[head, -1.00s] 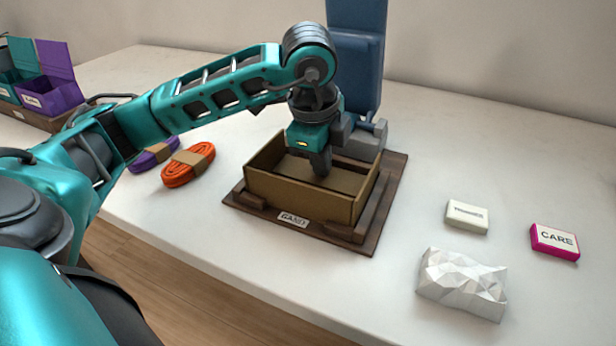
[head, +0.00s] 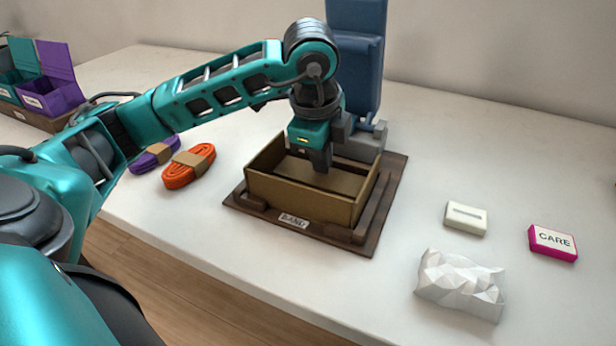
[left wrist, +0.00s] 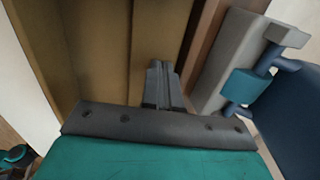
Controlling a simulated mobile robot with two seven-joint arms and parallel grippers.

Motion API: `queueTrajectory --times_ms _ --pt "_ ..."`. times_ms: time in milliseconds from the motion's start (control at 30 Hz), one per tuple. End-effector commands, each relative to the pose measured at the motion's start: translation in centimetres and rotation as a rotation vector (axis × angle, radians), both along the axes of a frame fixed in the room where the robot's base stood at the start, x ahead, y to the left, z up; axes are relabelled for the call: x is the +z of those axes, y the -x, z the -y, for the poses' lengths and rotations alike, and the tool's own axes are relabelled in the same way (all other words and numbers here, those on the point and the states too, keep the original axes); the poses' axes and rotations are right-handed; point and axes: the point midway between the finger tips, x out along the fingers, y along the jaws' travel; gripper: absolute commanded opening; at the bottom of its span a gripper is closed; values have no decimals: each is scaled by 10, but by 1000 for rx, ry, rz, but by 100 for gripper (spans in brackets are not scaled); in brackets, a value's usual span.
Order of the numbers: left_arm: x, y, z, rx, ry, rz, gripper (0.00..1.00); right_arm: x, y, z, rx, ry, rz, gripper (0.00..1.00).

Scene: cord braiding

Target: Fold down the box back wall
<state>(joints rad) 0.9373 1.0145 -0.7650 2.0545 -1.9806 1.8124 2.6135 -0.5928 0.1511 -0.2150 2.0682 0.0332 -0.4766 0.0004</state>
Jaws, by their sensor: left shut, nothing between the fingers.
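The open cardboard box (head: 300,199) sits in a dark wooden jig (head: 372,236) on the white table. Its brown inside also shows in the left wrist view (left wrist: 98,45). My left gripper (head: 321,168) points down over the back right part of the box, with its fingers shut and nothing between them. In the left wrist view the closed fingers (left wrist: 160,85) lie over a brown panel edge. The arm hides part of the back wall, so I cannot tell how far it is folded. My right gripper is not in view.
A blue upright panel on a grey hinge block (head: 360,140) stands behind the box. Orange (head: 189,166) and purple (head: 155,154) cord bundles lie left. A white crumpled packet (head: 460,284), a pale box (head: 466,218) and a pink CARE box (head: 553,242) lie right.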

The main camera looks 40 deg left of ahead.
Motion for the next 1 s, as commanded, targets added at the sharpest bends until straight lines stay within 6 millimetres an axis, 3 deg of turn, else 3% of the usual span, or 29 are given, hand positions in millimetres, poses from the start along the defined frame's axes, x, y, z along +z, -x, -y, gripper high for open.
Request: queueTrajectory --times_ms 200,1000 --pt "0 0 0 0 0 1 0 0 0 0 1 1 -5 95" --pt "81 0 0 0 1 1 0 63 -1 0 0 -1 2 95"
